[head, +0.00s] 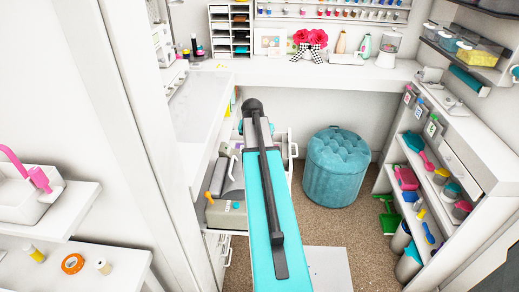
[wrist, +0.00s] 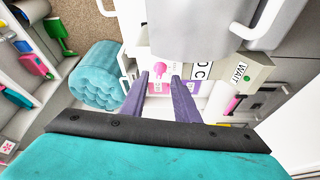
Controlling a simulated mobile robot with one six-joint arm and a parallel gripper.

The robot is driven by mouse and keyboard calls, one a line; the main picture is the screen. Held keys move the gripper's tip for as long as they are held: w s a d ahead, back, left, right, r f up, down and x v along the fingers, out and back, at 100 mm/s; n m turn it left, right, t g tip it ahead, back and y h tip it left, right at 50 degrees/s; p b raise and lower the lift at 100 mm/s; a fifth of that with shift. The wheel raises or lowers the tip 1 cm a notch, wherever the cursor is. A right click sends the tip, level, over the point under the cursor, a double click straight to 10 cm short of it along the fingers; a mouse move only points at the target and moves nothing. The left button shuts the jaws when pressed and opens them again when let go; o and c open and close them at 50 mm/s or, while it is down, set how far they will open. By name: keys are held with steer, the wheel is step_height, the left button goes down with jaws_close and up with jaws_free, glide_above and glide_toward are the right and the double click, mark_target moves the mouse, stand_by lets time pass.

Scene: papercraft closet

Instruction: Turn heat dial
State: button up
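No dial is clearly identifiable. In the head view, a grey machine (head: 227,217) with a small teal round spot (head: 236,205) sits low on the left, beside my arm; I cannot tell if the spot is a dial. In the wrist view, a beige block (wrist: 254,74) carries a "WAIT" label and a green dot (wrist: 248,91). Beside it is a white panel with partly seen black letters (wrist: 202,71). My gripper (wrist: 160,79) is open, with two purple fingers apart and nothing visibly between them. A pink round shape (wrist: 160,68) shows beyond the fingertips. My arm hides the gripper in the head view.
A teal tufted pouf (head: 338,166) stands on the carpet to the right. Shelves with tools (head: 432,172) line the right side. In the wrist view, a large pale rounded form (wrist: 187,30) and a white handle (wrist: 267,28) are close to the fingers. Open carpet lies before the pouf.

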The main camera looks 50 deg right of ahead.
steer(key=b+v, duration=0.1)
steer(key=v, duration=1)
steer(key=shift+a, duration=0.1)
stand_by(0.5)
steer(key=shift+s, duration=0.1)
